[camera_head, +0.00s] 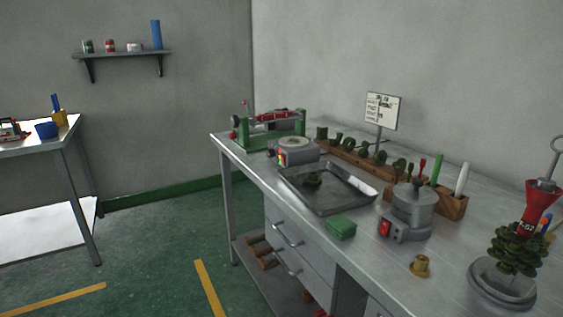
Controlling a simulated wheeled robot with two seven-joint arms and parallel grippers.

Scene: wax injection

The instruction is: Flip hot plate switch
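A small grey unit with a round pale plate on top (297,150) stands on the metal workbench (350,225), behind the tray. It looks like the hot plate. Its front has a small red, yellow and green panel (282,156); the switch position is too small to tell. I cannot tell whether that switch is on or off. Neither of my grippers is in view.
A metal tray (349,205) with a dark green piece lies mid-bench. A green block (341,228) and a brass part (420,266) lie near the front edge. A green machine (270,130) stands at the far end. A wax tree (516,248) stands over a container at right.

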